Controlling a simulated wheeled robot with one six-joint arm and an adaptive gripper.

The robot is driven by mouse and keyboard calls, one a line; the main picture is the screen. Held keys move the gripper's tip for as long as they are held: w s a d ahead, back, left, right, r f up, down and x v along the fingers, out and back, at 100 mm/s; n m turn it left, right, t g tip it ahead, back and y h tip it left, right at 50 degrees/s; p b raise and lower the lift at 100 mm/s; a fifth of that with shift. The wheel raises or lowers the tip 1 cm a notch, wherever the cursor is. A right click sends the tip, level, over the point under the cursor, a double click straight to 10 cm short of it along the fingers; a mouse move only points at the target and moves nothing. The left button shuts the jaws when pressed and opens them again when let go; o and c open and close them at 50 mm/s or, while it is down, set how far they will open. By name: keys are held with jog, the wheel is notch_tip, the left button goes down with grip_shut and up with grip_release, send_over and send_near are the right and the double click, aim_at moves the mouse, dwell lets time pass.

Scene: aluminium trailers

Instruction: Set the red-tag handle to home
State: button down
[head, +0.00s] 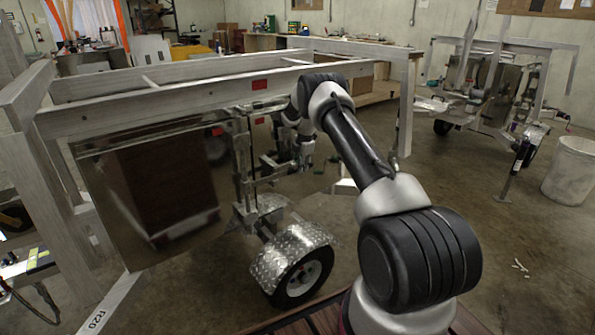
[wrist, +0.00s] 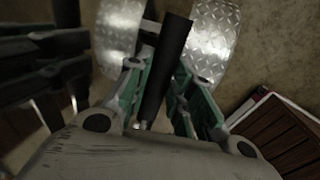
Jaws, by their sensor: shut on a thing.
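A black bar-shaped handle (wrist: 173,52) runs between the two green-lined fingers of my gripper (wrist: 164,78) in the wrist view. My gripper is shut on it. The handle leans slightly, its upper end to the right in that view; its lower end is lost between the fingers. In the head view my gripper (head: 305,158) is beside the near trailer's metal uprights, and the handle cannot be made out there. A red tag (head: 259,85) is on the trailer's top rail. No red tag shows on the held handle in the wrist view.
The near aluminium trailer (head: 180,92) has a shiny panel (head: 150,190) and a diamond-plate fender (head: 285,250) below my gripper. A second trailer (head: 490,80) and a white bucket (head: 572,170) stand at right. Open concrete floor lies between.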

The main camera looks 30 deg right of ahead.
jog(key=shift+w+a+n, duration=0.15)
jog(key=shift+w+n, duration=0.25)
jog(key=shift+w, duration=0.45)
jog(key=shift+r, duration=0.1)
jog(key=c, duration=1.3)
grip_release()
jog(key=shift+w+a, duration=0.1)
jog(key=shift+w, duration=0.05)
jog(key=shift+o, duration=0.2)
notch_tip(320, 180, up, 12)
jog(key=s, duration=0.2)
jog(key=shift+s+d+f, duration=0.2)
jog(key=shift+s+d, duration=0.05)
jog(key=shift+d, duration=0.05)
